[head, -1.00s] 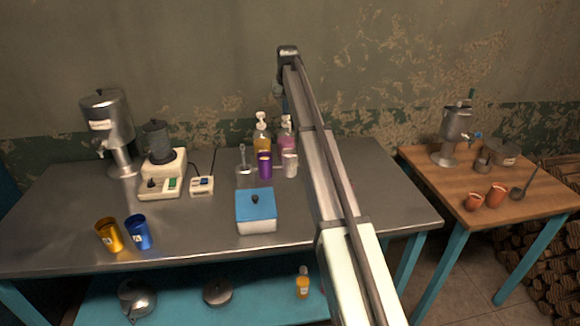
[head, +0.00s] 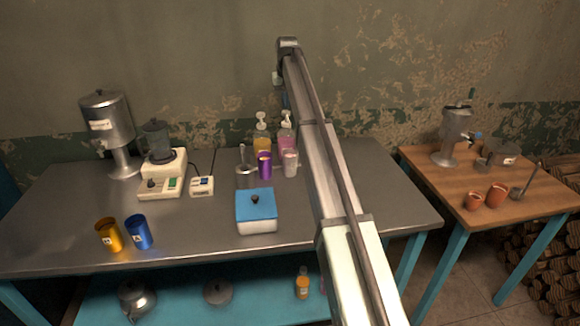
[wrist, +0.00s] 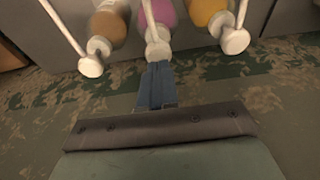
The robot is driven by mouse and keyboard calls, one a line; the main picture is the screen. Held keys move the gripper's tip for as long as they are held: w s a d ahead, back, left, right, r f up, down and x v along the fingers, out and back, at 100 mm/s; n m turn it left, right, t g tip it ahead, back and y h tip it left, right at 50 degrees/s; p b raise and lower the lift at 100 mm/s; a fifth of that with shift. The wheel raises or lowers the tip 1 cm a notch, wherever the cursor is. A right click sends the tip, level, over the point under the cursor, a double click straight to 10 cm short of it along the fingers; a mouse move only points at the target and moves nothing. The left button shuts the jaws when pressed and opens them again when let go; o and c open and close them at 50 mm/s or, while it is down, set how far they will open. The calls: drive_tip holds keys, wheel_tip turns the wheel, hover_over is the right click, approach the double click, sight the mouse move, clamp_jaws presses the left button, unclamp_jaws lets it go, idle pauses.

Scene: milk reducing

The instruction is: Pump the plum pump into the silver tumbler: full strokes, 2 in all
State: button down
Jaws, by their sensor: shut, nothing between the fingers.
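The plum pump (head: 286,143) is a pink-purple bottle with a white pump head, standing at the back of the metal table. In the wrist view it is the middle bottle (wrist: 158,12), with its pump head (wrist: 157,47) towards me. The silver tumbler (head: 290,162) is a pale cup just in front of it; its contents cannot be seen. My gripper (wrist: 157,66) is shut and empty, its blue fingertips overlapping the edge of the middle pump head in the wrist view. Whether they touch it, I cannot tell. My arm hides part of the gripper in the head view.
An amber pump bottle (head: 262,144) stands left of the plum one, with a purple cup (head: 264,164) before it. In the wrist view, brown (wrist: 108,28) and orange (wrist: 207,10) bottles flank the middle one. A blue-lidded box (head: 256,205) sits nearer the front.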

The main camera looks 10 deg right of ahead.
drive_tip(key=shift+r, duration=0.1)
idle(0.5)
wheel_tip(320, 180, up, 6)
drive_tip(key=shift+f, duration=0.1)
idle(0.6)
